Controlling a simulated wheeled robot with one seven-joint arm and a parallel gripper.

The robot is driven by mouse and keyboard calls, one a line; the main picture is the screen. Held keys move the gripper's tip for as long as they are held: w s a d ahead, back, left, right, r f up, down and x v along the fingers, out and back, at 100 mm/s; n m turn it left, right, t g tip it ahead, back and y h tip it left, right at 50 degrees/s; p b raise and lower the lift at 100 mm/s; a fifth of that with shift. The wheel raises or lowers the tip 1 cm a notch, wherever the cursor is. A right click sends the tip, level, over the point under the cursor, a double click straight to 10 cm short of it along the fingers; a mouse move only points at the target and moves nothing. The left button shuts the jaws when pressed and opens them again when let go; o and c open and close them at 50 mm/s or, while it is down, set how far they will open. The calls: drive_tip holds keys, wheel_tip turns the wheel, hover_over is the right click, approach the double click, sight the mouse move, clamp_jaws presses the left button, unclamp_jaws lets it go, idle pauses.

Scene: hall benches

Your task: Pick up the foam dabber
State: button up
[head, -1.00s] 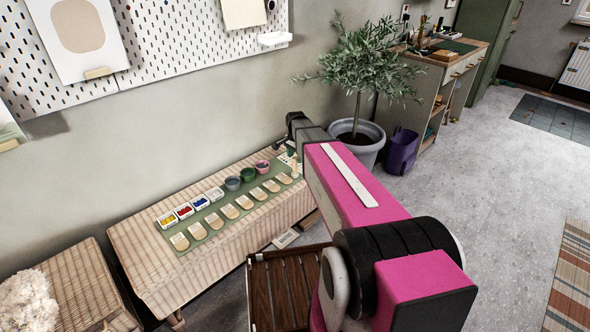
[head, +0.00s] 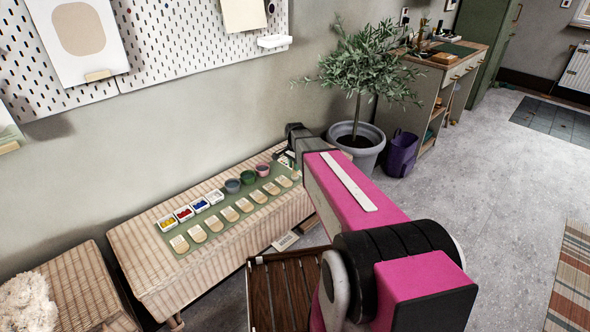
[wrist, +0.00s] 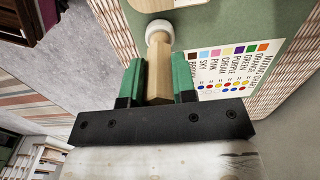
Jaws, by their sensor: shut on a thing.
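The foam dabber (wrist: 159,60) shows in the wrist view, with a wooden handle and a round white foam end. My gripper (wrist: 157,84) has its two green-padded fingers on either side of the handle, shut on it. The white end points away from the gripper, over the edge of the green mat (wrist: 187,28). I cannot tell how far the dabber is from the surface. In the head view my arm hides the gripper and the dabber.
A colour chart (wrist: 232,65) lies on the mat beside the gripper. The bench (head: 150,255) also bears paint trays (head: 183,213), several pale tags (head: 214,225) and cups (head: 248,175). A potted tree (head: 357,145) stands behind my arm. A slatted wooden stool (head: 285,290) is in front.

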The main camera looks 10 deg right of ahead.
drive_tip(key=shift+r, duration=0.15)
wheel_tip(320, 180, up, 4)
drive_tip(key=shift+f, duration=0.15)
drive_tip(key=s+a+r, duration=0.7)
drive_tip(key=s, duration=0.2)
drive_tip(key=shift+a, duration=0.3)
